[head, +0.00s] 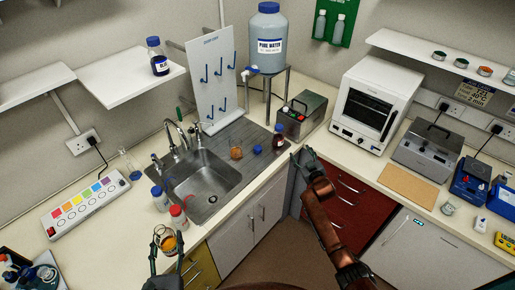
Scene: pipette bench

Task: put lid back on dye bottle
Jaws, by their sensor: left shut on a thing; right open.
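A dark bottle (160,66) with a blue cap stands on the left wall shelf. My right gripper (303,158) is open and empty, at the counter edge right of the brown bottle. My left gripper (167,254) is at the front counter edge, shut on a small glass vessel with orange contents (169,242); its fingers partly hide it.
The sink (205,182) lies left of the lid. An orange-brown beaker (236,153) stands on the drainboard. Blue-capped (160,199) and red-capped (178,217) bottles stand near my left gripper. A metal box (302,115) and water-tank stand (268,88) are behind the brown bottle.

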